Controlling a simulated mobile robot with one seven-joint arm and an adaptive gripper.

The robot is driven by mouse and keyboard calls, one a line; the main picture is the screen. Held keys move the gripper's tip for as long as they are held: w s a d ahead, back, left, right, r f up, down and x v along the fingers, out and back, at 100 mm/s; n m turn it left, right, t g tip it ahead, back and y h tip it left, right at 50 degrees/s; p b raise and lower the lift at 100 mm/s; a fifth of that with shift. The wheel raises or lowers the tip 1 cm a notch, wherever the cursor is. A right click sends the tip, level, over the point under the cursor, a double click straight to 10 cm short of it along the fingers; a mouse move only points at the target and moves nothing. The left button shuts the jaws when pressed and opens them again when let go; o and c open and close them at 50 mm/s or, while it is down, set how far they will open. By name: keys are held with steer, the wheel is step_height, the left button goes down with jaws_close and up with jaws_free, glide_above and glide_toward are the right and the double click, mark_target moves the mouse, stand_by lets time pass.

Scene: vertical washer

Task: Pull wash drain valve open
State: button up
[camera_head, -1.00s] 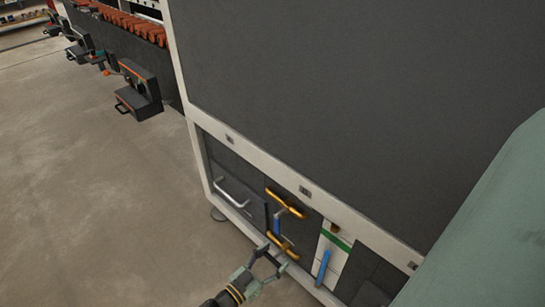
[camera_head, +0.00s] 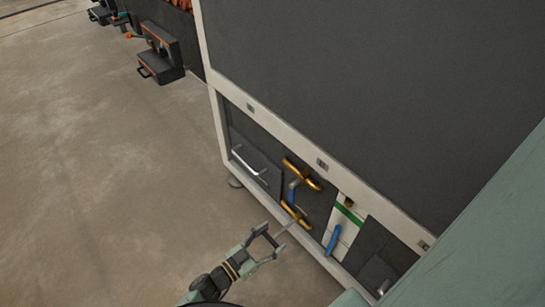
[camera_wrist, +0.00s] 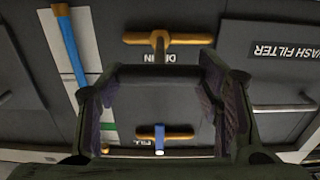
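The wash drain valve is a yellow T-shaped handle (camera_head: 296,216), the lower of two on the dark lower panel of the washer. In the upside-down wrist view this handle (camera_wrist: 165,39) is near the top, beside a partly covered drain label. My gripper (camera_head: 275,236) is open and empty, in front of and apart from the drain handle. In the wrist view its two fingers (camera_wrist: 157,95) are spread wide, with the drain handle beyond them. The other yellow handle (camera_head: 302,174), labelled fill (camera_wrist: 165,136), has a blue lever (camera_head: 292,192) by it.
A blue handle (camera_head: 333,240) stands on a white and green strip to the right. A silver-handled wash filter drawer (camera_head: 252,164) is to the left. The washer's pale frame (camera_head: 275,122) surrounds the panel. Open floor (camera_head: 110,150) lies to the left.

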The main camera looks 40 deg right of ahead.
steer(key=o, duration=0.5)
steer(key=shift+a, duration=0.15)
steer(key=a, duration=0.8)
steer(key=s+a, duration=0.1)
steer(key=a, duration=0.3)
